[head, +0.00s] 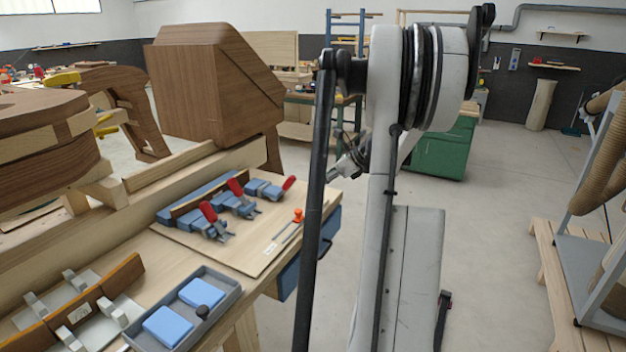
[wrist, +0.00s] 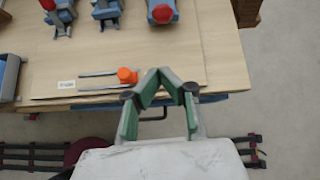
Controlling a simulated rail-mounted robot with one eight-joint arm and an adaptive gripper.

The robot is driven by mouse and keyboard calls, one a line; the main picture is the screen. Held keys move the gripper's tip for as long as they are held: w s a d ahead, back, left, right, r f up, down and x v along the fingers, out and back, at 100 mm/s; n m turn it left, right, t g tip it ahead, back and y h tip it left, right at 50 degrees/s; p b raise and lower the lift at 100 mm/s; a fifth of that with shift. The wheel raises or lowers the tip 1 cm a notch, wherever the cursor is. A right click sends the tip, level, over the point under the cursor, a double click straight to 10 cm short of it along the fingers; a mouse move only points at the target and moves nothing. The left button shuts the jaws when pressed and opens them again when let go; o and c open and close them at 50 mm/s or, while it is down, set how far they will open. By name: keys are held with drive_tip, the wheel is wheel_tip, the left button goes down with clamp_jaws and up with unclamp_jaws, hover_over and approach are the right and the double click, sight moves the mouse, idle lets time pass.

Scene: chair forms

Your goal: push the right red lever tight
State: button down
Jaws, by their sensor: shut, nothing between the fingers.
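Several blue toggle clamps with red levers stand on a wooden board in the head view. The right red lever (head: 288,183) sits on the right clamp (head: 264,190) and leans up to the right. In the wrist view the right red lever (wrist: 163,12) shows at the top edge, seen nearly end-on. The middle red lever (head: 236,187) and the left red lever (head: 208,212) tilt up from their clamps. My gripper (wrist: 158,73) is shut and empty, with its fingertips over the board's front edge, apart from the right lever. In the head view my arm mostly hides the gripper.
A grey tray (head: 228,290) with blue blocks stands nearer on the bench. A large wooden form (head: 205,85) rises behind the clamps. Open floor lies right of the bench.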

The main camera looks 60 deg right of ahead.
sight(287, 186)
drive_tip(key=shift+m, duration=0.3)
drive_tip(key=x, duration=0.3)
drive_tip(key=d+x, duration=0.1)
drive_tip(key=x, duration=0.2)
drive_tip(key=p+x, duration=0.1)
drive_tip(key=x, duration=0.2)
drive_tip(key=shift+s+d+f, duration=0.15)
drive_tip(key=shift+s+f, duration=0.05)
drive_tip(key=shift+f, duration=0.05)
drive_tip(key=w+r, duration=0.1)
drive_tip(key=w+p, duration=0.1)
drive_tip(key=shift+w+r, duration=0.25)
drive_tip(key=shift+r, duration=0.15)
drive_tip(key=shift+w+r, duration=0.2)
drive_tip(key=shift+w, duration=0.2)
drive_tip(key=shift+w, duration=0.1)
